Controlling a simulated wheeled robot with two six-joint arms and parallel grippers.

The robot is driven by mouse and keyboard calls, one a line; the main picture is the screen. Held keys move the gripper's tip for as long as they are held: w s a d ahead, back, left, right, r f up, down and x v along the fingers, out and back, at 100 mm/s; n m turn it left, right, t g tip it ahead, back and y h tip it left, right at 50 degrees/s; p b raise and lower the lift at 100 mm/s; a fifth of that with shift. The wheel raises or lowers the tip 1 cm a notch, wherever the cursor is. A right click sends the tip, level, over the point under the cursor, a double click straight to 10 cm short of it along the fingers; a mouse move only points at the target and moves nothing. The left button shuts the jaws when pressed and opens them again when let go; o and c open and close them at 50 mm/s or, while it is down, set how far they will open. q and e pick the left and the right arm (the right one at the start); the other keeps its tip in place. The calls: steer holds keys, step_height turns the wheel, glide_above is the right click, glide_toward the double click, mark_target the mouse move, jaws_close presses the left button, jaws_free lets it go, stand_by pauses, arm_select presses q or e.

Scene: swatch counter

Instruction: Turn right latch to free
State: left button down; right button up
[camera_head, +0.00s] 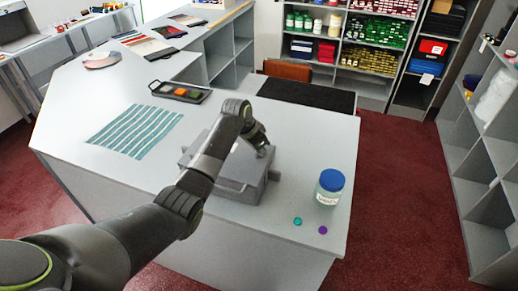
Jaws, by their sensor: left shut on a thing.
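A grey case (243,191) with a handle on its front side sits on the light grey counter. My left arm reaches over the case from the lower left. My left gripper (263,151) is at the right part of the case, shut on a small part there that appears to be the right latch. The latch itself is too small and too covered by the gripper for me to tell its position. My right gripper is not in view.
A jar with a blue lid (330,187) stands right of the case, with a teal disc (298,221) and a purple disc (323,230) before it. A striped cloth (135,131) and a dark tray (179,92) lie behind to the left. The counter's front left is clear.

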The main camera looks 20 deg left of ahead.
arm_select(q)
steer(key=m, duration=0.3)
steer(key=shift+w+f+g+h+b, duration=0.1)
steer(key=shift+g+h+b, duration=0.2)
steer(key=shift+g+b, duration=0.1)
steer(key=m+b, duration=0.1)
steer(key=m, duration=0.1)
steer(key=shift+a+f+m+g+h, duration=0.1)
steer(key=shift+m+g+h, duration=0.3)
steer(key=m+b, duration=0.2)
steer(key=m+g+b, duration=0.1)
steer(key=m+b, duration=0.1)
steer(key=shift+w+f+g+h, duration=0.1)
steer(key=shift+w+g+h, duration=0.05)
steer(key=shift+g+h, duration=0.15)
steer(key=shift+m+g+b, duration=0.4)
steer(key=shift+m+b, duration=0.6)
steer(key=c, duration=1.5)
jaws_free()
steer(key=shift+r, duration=0.2)
